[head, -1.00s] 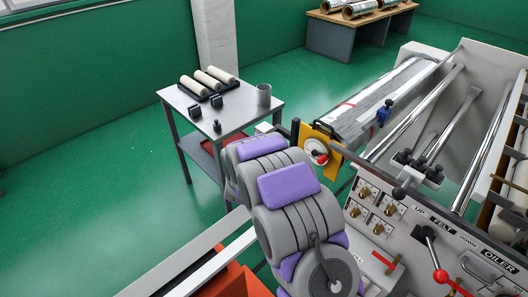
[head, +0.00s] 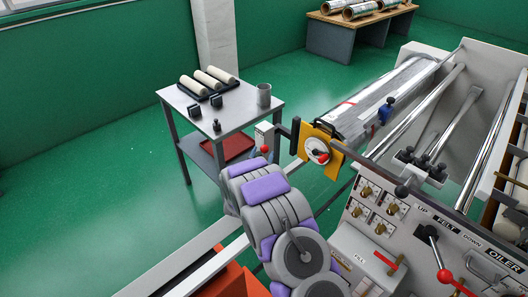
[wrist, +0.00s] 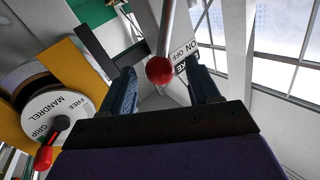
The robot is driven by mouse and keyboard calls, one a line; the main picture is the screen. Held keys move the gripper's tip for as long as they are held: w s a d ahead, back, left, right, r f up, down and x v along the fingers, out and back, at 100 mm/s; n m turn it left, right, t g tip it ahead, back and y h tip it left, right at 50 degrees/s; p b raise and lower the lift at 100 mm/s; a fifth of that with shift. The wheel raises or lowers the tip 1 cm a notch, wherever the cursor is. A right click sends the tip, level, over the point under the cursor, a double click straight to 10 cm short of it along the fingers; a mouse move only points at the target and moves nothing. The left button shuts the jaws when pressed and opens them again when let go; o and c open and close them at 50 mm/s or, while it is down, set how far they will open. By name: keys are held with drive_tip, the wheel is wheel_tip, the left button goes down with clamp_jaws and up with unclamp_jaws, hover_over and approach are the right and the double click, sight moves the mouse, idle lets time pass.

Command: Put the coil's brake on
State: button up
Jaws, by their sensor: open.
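The brake lever ends in a red ball (wrist: 160,71) on a thin metal rod, in the wrist view. The ball appears between the two fingers of my gripper (wrist: 162,78), which is open with space on both sides. A plate behind the rod carries the words ON and OFF (wrist: 187,52). In the head view the red ball (head: 264,149) shows just beyond the end of my arm, below a small pale box (head: 264,132). My fingers are mostly hidden there. The foil coil (head: 400,85) lies on the machine to the right.
A mandrel dial (wrist: 58,112) with a red-tipped handle (wrist: 43,157) on a yellow plate (head: 333,166) is close to the left of my gripper in the wrist view. A grey side table (head: 235,113) with rollers stands behind. The machine's control panel (head: 395,205) is at right.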

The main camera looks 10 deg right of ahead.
sight(264, 150)
drive_tip(key=shift+b+x, duration=0.35)
drive_tip(key=shift+x, duration=1.3)
drive_tip(key=shift+c, duration=0.4)
clamp_jaws()
